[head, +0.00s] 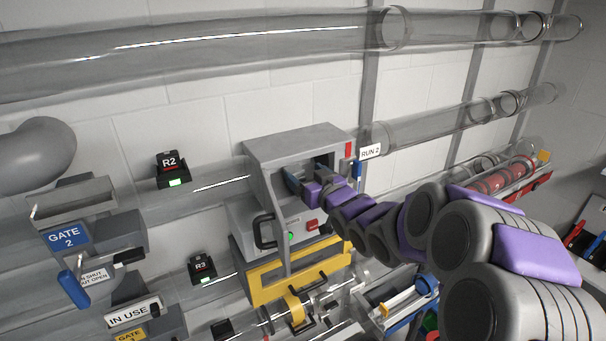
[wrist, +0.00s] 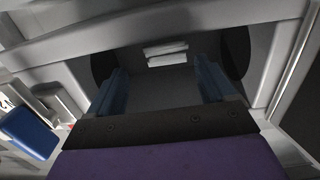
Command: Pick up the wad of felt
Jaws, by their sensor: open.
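A white, layered, folded-looking pad (wrist: 166,53), which looks like the wad of felt, lies at the back of a dark compartment in the wrist view. My gripper (wrist: 162,76) is open, its two blue fingers spread wide with nothing between them. The pad is ahead of the fingertips, roughly centred between them and apart from both. In the head view my gripper (head: 298,180) reaches into the open front of a grey housing (head: 268,150). The pad cannot be seen in the head view.
The housing's rim and walls closely surround my gripper. A blue handle (head: 357,172) and the RUN 2 label (head: 371,153) are at its right. A yellow frame (head: 265,283) is below. Clear tubes run along the wall, with GATE 2 (head: 68,236) at left.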

